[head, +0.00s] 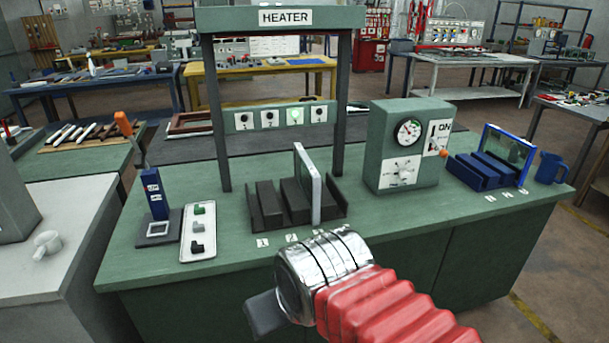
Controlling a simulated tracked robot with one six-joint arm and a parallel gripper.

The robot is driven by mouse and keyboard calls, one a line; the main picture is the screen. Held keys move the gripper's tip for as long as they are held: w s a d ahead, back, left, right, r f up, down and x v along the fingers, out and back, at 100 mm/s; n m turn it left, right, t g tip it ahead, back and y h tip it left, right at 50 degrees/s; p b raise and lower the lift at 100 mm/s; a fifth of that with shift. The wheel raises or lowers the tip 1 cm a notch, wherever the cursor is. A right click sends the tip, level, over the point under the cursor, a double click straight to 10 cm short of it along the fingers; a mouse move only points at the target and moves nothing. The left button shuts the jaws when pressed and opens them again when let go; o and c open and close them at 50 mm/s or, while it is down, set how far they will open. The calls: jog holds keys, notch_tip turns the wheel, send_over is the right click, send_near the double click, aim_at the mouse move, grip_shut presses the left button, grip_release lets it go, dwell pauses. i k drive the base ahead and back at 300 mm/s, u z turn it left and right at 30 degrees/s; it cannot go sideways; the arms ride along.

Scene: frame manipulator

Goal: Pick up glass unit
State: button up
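A thin upright panel with a pale frame (316,190), which looks like a glass unit, stands in a dark slotted rack (265,208) under the heater frame. I see it almost edge-on. A second panel, blue-framed with a see-through pane (511,150), stands in a blue slotted rack (474,174) at the right of the bench. My gripper (264,314) is at the bottom centre, in front of the bench's near edge and apart from both panels. Only a dark part of it shows beside the chrome wrist, so its opening is hidden.
The green heater frame (280,18) stands over the dark rack, with two posts. A green gauge box (402,145) stands between the racks. A blue lever stand (154,195), a white switch plate (198,232) and a blue mug (550,168) are on the bench.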

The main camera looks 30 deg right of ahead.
aim_at(307, 175)
jog(key=u, duration=0.05)
jog(key=i, duration=0.9)
